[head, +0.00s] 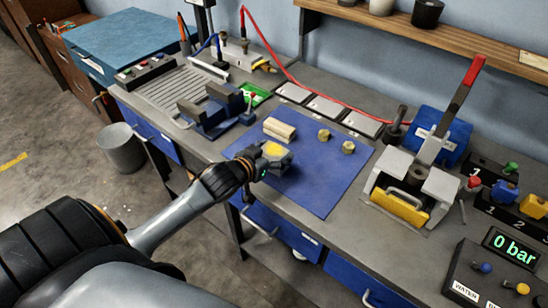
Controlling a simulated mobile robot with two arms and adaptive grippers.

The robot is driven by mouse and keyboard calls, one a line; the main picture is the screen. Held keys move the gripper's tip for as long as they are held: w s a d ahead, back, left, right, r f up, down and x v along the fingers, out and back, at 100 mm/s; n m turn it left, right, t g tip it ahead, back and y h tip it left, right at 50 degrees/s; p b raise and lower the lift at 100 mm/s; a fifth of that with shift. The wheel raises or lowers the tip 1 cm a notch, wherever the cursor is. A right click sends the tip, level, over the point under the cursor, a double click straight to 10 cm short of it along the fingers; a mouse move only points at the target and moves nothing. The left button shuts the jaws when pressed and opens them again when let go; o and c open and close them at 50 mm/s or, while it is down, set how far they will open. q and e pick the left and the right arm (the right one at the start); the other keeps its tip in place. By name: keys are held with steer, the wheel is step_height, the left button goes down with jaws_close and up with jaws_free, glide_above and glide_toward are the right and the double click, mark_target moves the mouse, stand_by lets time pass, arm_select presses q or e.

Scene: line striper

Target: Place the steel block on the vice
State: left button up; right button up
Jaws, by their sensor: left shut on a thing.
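My left gripper (270,158) reaches in from the left over the near-left part of the blue mat (325,180). It is shut on a grey block, which looks like the steel block (284,160) and is mostly hidden by the gripper. A yellow patch (272,149) shows at the gripper; I cannot tell what it belongs to. I cannot tell whether the block touches the mat. The blue vice (212,118) stands on the bench to the left of the mat, its grey jaws apart with nothing seen between them. My right gripper is not in view.
A pale wooden block (280,129) and two brass pieces (324,134) (348,147) lie on the mat. A lever press (412,188) stands at the right. A red hose (300,84) runs along the bench back. The mat's right part is clear.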

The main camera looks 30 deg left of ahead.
arm_select(q)
steer(key=s+d+r+p, duration=0.3)
steer(key=s+r+p, duration=0.2)
steer(key=s+r, duration=0.6)
steer(key=shift+s+r, duration=0.15)
steer(key=shift+s, duration=1.15)
steer(key=shift+d, duration=0.15)
steer(key=w+d+f+b, duration=0.1)
steer(key=w+d+b, duration=0.5)
steer(key=d, duration=0.4)
steer(key=shift+f, duration=0.3)
